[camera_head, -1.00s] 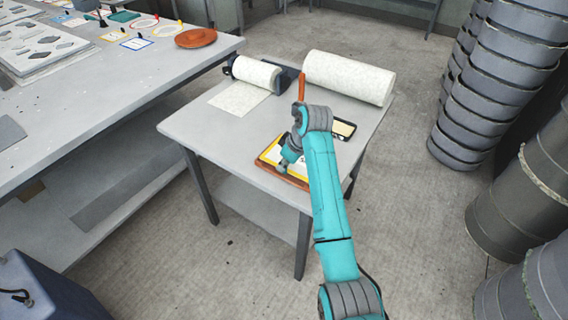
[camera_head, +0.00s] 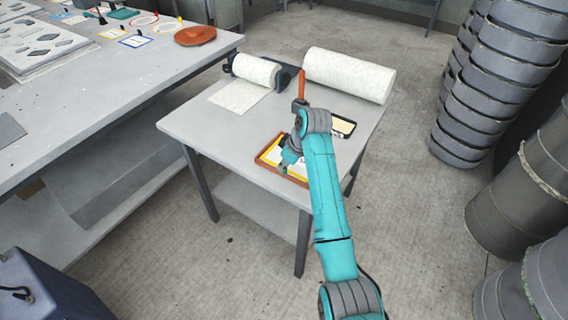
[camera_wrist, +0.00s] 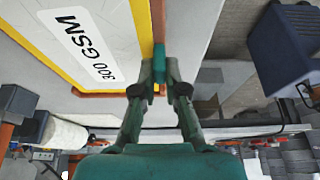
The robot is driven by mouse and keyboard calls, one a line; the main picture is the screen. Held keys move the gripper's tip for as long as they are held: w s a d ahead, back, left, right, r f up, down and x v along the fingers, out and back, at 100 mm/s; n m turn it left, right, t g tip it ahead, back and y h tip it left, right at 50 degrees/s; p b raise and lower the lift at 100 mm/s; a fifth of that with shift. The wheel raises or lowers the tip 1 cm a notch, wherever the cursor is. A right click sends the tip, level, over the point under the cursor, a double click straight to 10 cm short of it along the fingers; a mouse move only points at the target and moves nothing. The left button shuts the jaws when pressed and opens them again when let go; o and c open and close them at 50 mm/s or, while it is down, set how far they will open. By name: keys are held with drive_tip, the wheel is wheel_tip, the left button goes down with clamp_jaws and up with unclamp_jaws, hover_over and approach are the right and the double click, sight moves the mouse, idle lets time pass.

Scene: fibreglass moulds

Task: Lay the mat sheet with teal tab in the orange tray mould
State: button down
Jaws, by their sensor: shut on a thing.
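The orange tray mould (camera_head: 262,161) lies on the small grey table, partly hidden by my arm. The mat sheet (camera_wrist: 95,40) is white with a yellow border and a "300 GSM" label. In the head view the sheet (camera_head: 272,155) shows over the tray, its edges close to the tray rim. In the wrist view the orange rim (camera_wrist: 100,93) runs along the sheet's edge. My gripper (camera_wrist: 160,76) is shut on the teal tab (camera_wrist: 160,56) at the sheet's edge. I cannot tell whether the sheet rests fully on the tray floor.
A dark-framed tray (camera_head: 343,127) lies beside my arm. A mat roll on a dispenser (camera_head: 255,70) and a larger loose roll (camera_head: 348,75) stand at the table's back. A long bench (camera_head: 110,75) is to the left; stacked grey moulds (camera_head: 490,90) are to the right.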

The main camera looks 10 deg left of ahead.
idle(0.3)
drive_tip(key=c, duration=1.1)
unclamp_jaws()
drive_tip(key=shift+c, duration=0.2)
drive_tip(key=v, duration=1.2)
drive_tip(key=shift+d, duration=0.1)
